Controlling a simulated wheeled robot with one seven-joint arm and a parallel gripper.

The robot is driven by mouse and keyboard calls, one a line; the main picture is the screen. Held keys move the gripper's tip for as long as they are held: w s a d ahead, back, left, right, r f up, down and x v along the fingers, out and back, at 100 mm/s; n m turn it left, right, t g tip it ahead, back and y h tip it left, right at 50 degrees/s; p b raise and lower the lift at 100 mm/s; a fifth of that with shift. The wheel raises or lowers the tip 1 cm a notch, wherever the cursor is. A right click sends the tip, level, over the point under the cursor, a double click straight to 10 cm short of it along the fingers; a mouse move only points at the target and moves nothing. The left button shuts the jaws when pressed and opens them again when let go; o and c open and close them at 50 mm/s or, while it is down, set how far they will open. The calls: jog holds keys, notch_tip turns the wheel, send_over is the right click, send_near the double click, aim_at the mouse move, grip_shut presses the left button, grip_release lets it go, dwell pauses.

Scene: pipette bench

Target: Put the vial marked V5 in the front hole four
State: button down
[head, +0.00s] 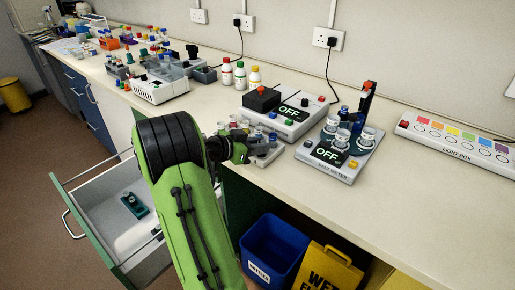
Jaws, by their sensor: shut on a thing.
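My gripper (243,149) is at the end of my green and black arm, over the left part of a small light-grey vial rack (267,160) near the bench's front edge. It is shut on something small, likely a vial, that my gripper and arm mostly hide. Several small vials stand in and behind the rack, one with a blue cap (272,137). The rack's left part is hidden behind my gripper. No mark V5 and no hole numbers can be read, so I cannot tell which hole is the front hole four.
A device with a black block (262,98) stands behind the rack. A meter reading OFF (331,152) with several jars is to the right, the light box (455,139) farther right. Below, a drawer (110,215) is open at left and a blue bin (272,250) stands under the bench.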

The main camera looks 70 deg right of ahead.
jog(key=c, duration=0.9)
grip_release()
jog(key=shift+r, duration=0.1)
jog(key=shift+c, duration=0.2)
jog(key=shift+a, duration=0.1)
jog(key=w+a+r+n+t+y+p, duration=0.1)
jog(key=w+a+r+n+t+y, duration=0.15)
jog(key=w+a+n+t, duration=0.7)
jog(key=w+a+r+n+t+y+p, duration=0.1)
jog(key=w+a+r+n+y, duration=0.2)
jog(key=a, duration=1.4)
jog(key=s+a+n+t+y, duration=0.1)
jog(key=s+a+n+y, duration=0.1)
jog(key=a+n, duration=0.4)
jog(key=s+a+n+t+y, duration=0.2)
jog(key=a+n, duration=0.5)
jog(key=a, duration=0.5)
jog(key=shift+s+a+f+y, duration=0.3)
jog(key=shift+s+f+y, duration=0.1)
jog(key=shift+s+y, duration=0.4)
